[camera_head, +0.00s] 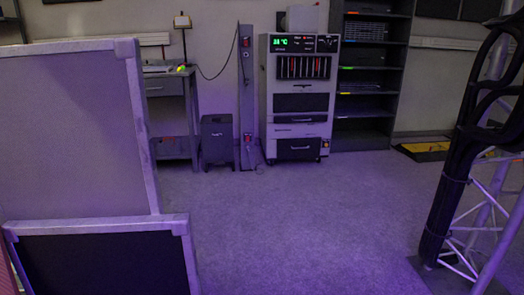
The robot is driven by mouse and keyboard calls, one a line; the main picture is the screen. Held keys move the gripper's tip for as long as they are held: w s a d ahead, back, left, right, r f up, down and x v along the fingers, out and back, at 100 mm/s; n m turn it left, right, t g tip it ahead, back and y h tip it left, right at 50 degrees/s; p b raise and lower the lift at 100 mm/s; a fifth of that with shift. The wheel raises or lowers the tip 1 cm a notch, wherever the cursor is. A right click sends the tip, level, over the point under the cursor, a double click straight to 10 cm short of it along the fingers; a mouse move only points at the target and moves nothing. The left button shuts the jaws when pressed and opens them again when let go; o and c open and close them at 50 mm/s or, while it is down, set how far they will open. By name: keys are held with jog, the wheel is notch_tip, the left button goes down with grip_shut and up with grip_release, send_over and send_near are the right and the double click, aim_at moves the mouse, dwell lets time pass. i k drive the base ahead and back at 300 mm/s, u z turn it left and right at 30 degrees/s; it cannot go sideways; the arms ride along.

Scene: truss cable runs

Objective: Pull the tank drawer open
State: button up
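A grey wheeled cabinet (267,90) stands against the back wall, a little right of the middle, with a green temperature display (293,41) at its top. Its lowest front is a dark drawer (299,154) with a pale handle, and it looks shut. Above that is a light grey front (297,131) with a handle, also looking shut. No label shows which one is the tank drawer. My gripper is not in view.
A tall grey panel (80,135) and a lower dark panel (105,265) fill the left foreground. A truss (490,200) with thick black cables (447,190) stands at the right. A shelf rack (368,85) stands beside the cabinet. Open floor (310,225) lies before it.

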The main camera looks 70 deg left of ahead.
aim_at(294, 141)
jog(key=u, duration=2.45)
jog(key=i, duration=5.5)
jog(key=z, duration=1.1)
